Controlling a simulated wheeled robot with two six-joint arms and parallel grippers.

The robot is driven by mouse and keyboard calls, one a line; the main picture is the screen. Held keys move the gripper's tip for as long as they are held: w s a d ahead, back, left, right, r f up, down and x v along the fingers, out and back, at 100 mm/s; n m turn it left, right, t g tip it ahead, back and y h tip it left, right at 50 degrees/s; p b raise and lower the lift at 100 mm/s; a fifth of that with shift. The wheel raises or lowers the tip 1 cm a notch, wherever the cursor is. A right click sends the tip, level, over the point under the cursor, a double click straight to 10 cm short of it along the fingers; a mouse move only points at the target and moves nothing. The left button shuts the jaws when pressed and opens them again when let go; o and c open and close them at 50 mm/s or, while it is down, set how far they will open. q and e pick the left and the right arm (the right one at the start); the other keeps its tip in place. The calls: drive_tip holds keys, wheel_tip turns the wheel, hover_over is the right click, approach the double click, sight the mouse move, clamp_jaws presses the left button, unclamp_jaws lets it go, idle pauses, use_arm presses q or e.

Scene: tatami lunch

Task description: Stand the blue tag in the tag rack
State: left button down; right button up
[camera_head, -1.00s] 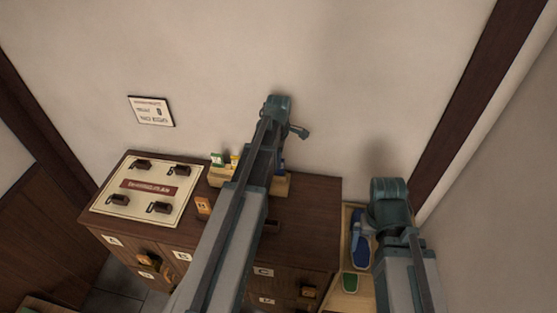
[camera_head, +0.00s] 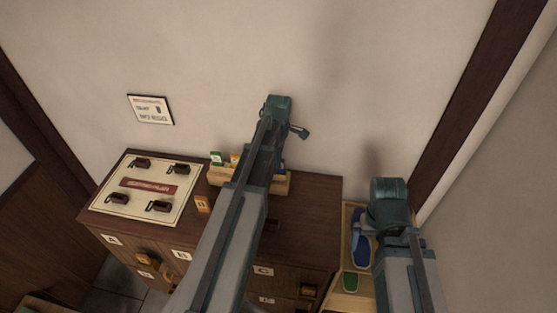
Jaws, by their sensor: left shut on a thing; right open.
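The tag rack (camera_head: 222,179) is a pale wooden block on top of the dark brown cabinet, against the wall. A green tag (camera_head: 216,158) and a yellow tag (camera_head: 234,159) stand in its left part. My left gripper (camera_head: 270,160) is over the rack's right part, and its fingers are mostly hidden by my arm. It is shut on the blue tag (camera_head: 282,164), of which only a blue sliver shows at the rack's right end. Whether the tag is seated in a slot is hidden. My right gripper (camera_head: 393,222) is open, above the shoe shelf at the right.
A cream board (camera_head: 180,207) with several dark fittings lies on the cabinet's left. An orange wooden tag (camera_head: 203,204) stands near the rack. The cabinet top (camera_head: 315,210) is clear at right. Blue shoes (camera_head: 360,252) and a green item (camera_head: 350,281) lie on the shelf.

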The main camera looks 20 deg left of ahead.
use_arm(q)
drive_tip(key=shift+f, duration=0.15)
drive_tip(key=c, duration=0.8)
unclamp_jaws()
drive_tip(key=shift+o, duration=0.2)
drive_tip(key=o, duration=0.6)
drive_tip(key=shift+r+p, duration=3.45)
drive_tip(key=shift+r, duration=0.15)
